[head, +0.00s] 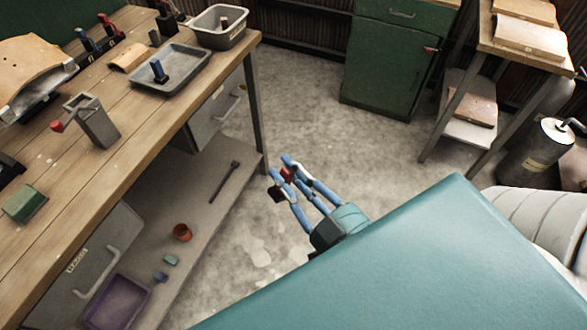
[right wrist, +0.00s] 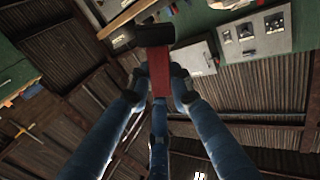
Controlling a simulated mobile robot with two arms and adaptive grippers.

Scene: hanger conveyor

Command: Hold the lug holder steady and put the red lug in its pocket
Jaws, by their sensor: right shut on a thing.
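The red lug (head: 287,175) is pinched between the fingertips of my right gripper (head: 281,168), in the air over the floor, right of the workbench. My right gripper is well away from that rack. My left gripper is not in view.
On the bench (head: 130,165) stand a grey tray (head: 185,82) with a blue piece, a grey bin (head: 207,34), a grey metal block with a red knob (head: 93,122) and a green block (head: 24,204). A green cabinet (head: 385,70) stands behind. The floor beside the bench is clear.

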